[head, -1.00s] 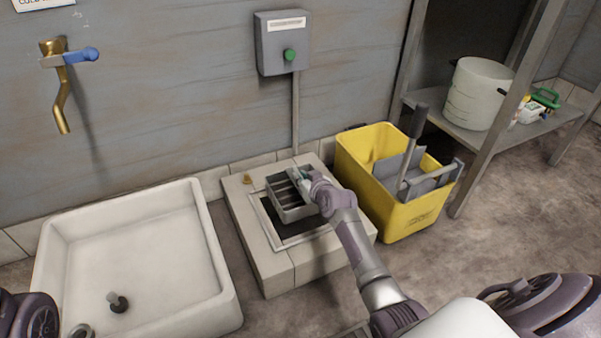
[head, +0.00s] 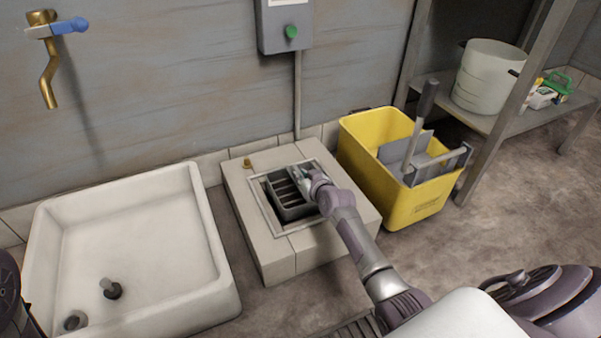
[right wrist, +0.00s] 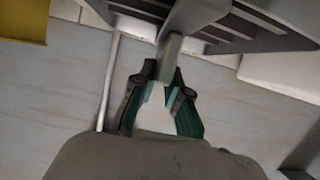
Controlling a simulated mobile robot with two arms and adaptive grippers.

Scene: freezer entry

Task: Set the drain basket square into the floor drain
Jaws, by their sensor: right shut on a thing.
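The drain basket (head: 289,194) is a grey slotted box at the floor drain, and it also shows at the top of the right wrist view (right wrist: 240,22). The floor drain (head: 259,213) is a square metal frame around a dark opening in a raised tiled block. The basket is over or partly inside the opening; dark gaps show beside it, and its exact depth cannot be told. My right gripper (head: 306,181) is shut on the basket's upright grip, seen between the fingertips (right wrist: 167,73). My left gripper is out of view.
A white basin (head: 130,250) stands left of the block. A yellow mop bucket (head: 415,205) stands close on its right. A brass fitting (head: 247,163) sits on the block's back left corner. A grey box (head: 285,25) and pipe are on the wall behind.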

